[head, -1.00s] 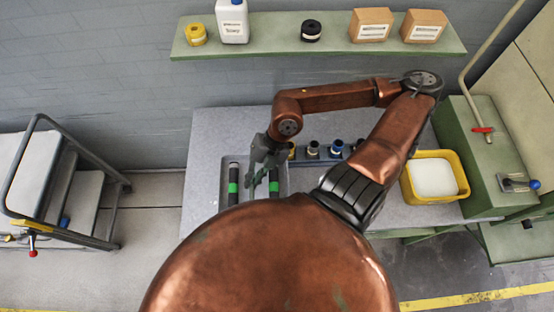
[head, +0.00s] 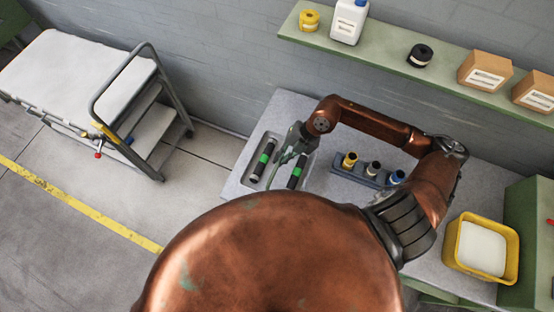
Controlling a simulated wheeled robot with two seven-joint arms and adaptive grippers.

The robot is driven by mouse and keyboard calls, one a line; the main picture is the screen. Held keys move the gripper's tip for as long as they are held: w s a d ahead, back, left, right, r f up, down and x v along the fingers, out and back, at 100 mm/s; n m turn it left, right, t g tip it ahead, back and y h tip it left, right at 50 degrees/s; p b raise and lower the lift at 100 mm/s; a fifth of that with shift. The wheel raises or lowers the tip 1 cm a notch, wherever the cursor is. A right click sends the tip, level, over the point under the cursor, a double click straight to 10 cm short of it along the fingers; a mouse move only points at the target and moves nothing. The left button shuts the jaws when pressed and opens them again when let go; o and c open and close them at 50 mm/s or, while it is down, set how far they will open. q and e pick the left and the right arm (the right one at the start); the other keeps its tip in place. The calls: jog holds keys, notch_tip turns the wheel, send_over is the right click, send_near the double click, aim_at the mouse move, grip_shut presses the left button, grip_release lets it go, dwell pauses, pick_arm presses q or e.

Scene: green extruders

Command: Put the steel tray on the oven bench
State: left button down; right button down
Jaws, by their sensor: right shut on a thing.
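The steel tray (head: 252,179) is a shallow grey tray at the left end of the grey worktable. Two dark rods with green bands, a left one (head: 263,158) and a right one (head: 297,172), lie in it. My right gripper (head: 284,157) reaches down over the tray between the rods and is shut on the tray, near its far side. The fingertips are small, and their exact contact is hard to see. The tray looks flat on the table; my copper body hides its near part. I cannot identify an oven bench. My left gripper is out of view.
A holder (head: 372,174) with several small cylinders stands right of the tray. A yellow tub (head: 456,254) with a white content is farther right. A green shelf (head: 385,57) runs along the wall.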

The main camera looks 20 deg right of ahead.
aim_at(272, 165)
jog(key=shift+w+a+f, duration=0.2)
jog(key=shift+w+f, duration=0.35)
jog(key=shift+f, duration=0.15)
jog(key=shift+w+a+f, duration=0.15)
jog(key=shift+w+f, duration=0.4)
jog(key=shift+f, duration=0.1)
jog(key=shift+f+p, duration=0.5)
jog(key=shift+f, duration=0.9)
jog(key=c, duration=2.1)
grip_release()
jog(key=shift+s, duration=0.1)
jog(key=shift+d, duration=0.1)
jog(key=shift+b+v, duration=0.9)
jog(key=shift+v, duration=5.05)
